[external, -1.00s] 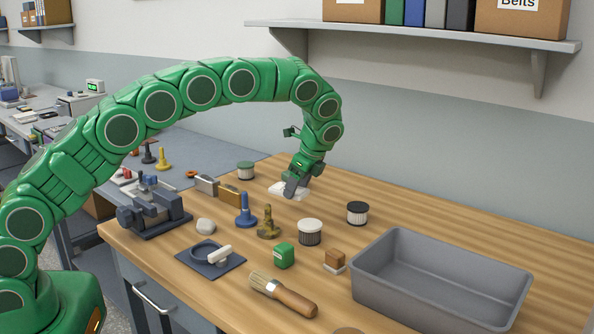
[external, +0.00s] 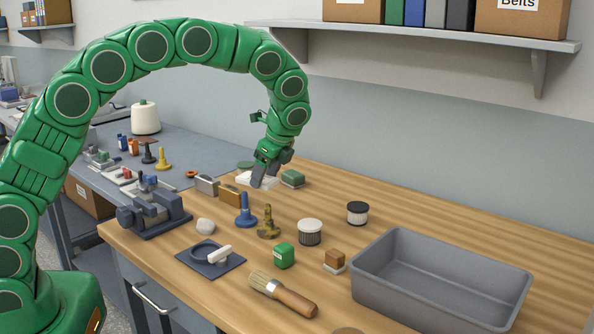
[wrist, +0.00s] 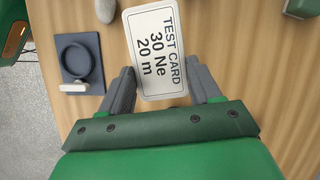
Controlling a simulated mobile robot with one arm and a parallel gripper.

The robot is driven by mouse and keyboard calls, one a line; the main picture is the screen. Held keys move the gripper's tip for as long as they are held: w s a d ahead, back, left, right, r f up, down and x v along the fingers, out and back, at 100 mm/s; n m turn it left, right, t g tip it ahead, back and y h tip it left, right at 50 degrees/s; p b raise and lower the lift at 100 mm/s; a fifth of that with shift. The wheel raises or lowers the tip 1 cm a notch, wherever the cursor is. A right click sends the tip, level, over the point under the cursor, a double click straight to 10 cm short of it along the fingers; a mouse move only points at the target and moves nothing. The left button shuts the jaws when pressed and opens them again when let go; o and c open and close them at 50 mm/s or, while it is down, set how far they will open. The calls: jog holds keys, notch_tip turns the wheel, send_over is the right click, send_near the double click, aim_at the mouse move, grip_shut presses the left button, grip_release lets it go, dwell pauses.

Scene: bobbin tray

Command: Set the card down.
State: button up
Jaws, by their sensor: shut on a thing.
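The test card (wrist: 157,50) is white with black print reading "TEST CARD 30 Ne 20 m". In the wrist view it lies between the fingers of my gripper (wrist: 163,92), which is shut on its near end. In the external view my gripper (external: 262,181) points down over the back left of the wooden table (external: 430,210), and the card (external: 267,183) shows as a pale patch at its fingertips. The card looks raised off the table, but its exact height is hard to tell.
A green block (external: 292,178) stands just right of my gripper. A green-lidded jar (external: 245,165) is mostly hidden behind it. Brass (external: 229,194) and grey (external: 206,186) blocks and a blue peg (external: 245,212) stand in front. A grey bin (external: 440,290) is at right. The back right is clear.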

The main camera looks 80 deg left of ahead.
jog(key=shift+s+d+r, duration=0.15)
jog(key=shift+s+d, duration=0.05)
jog(key=shift+s, duration=0.05)
jog(key=shift+w+d+m, duration=0.15)
jog(key=shift+w+m, duration=0.05)
jog(key=shift+m, duration=0.1)
jog(key=w+d+m+t, duration=0.3)
jog(key=w+d+m, duration=0.4)
jog(key=w+m, duration=0.3)
jog(key=w+d+m+t, duration=0.4)
jog(key=w+d+m, duration=0.2)
jog(key=w+m, duration=0.3)
jog(key=shift+w+a+f, duration=0.5)
jog(key=shift+w+f, duration=1.1)
jog(key=shift+w, duration=0.7)
jog(key=shift+w+a+f, duration=0.55)
jog(key=shift+w+f, duration=1.05)
jog(key=shift+w, duration=0.65)
jog(key=shift+w+a+f, duration=0.5)
jog(key=shift+w+f, duration=1.1)
jog(key=shift+w, duration=0.7)
jog(key=shift+f, duration=1.55)
jog(key=o, duration=1.1)
jog(key=shift+f, duration=0.1)
